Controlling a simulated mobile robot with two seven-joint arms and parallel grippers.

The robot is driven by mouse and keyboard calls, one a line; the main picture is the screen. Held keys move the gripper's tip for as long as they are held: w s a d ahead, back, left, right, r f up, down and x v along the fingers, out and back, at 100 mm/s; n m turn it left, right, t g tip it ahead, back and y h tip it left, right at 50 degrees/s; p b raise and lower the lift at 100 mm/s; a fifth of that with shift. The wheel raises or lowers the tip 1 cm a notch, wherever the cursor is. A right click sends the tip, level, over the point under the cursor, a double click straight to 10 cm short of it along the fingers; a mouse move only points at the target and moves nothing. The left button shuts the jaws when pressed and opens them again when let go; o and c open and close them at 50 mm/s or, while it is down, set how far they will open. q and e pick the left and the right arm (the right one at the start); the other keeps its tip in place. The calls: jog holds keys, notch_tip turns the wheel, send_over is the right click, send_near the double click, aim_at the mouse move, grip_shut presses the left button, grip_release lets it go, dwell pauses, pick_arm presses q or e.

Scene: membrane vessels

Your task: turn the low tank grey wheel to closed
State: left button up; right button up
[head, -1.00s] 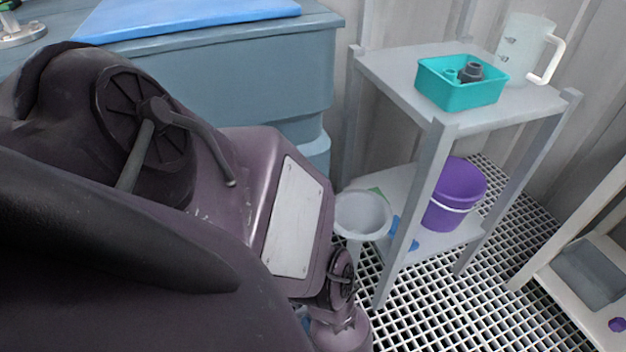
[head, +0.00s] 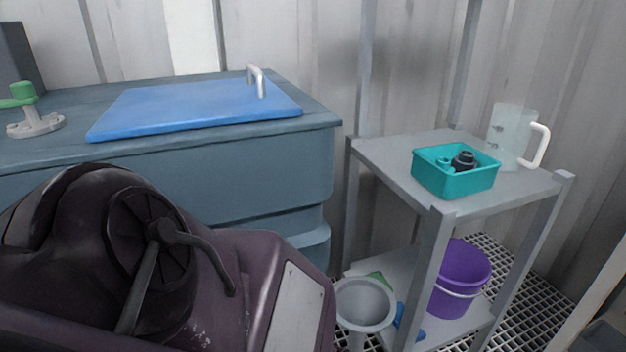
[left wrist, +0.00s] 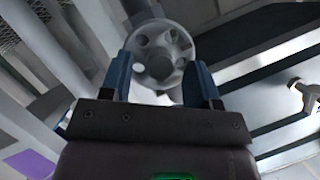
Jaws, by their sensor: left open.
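In the left wrist view a round grey wheel (left wrist: 178,39) with several openings around its hub is straight ahead of my left gripper (left wrist: 161,66). The gripper's two blue fingers are apart, one at each side of the wheel's lower part in the picture. No grip on the wheel shows, and I cannot tell how much depth separates them. The wheel and the left gripper do not show in the head view. My right gripper is in neither view.
A blue-grey tank (head: 270,165) with a blue lid (head: 190,108) and a green-handled fitting (head: 22,95) stands at the back left. A grey shelf stand (head: 400,155) holds a teal bin (head: 455,180), a clear jug (head: 508,135), a purple bucket (head: 460,270). A funnel (head: 364,303) stands beside it.

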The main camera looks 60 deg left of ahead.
pick_arm(q)
jog(key=p+v, duration=0.1)
jog(key=v, duration=1)
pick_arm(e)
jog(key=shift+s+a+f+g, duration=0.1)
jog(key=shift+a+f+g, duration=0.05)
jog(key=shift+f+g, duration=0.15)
pick_arm(q)
jog(key=shift+a, duration=0.1)
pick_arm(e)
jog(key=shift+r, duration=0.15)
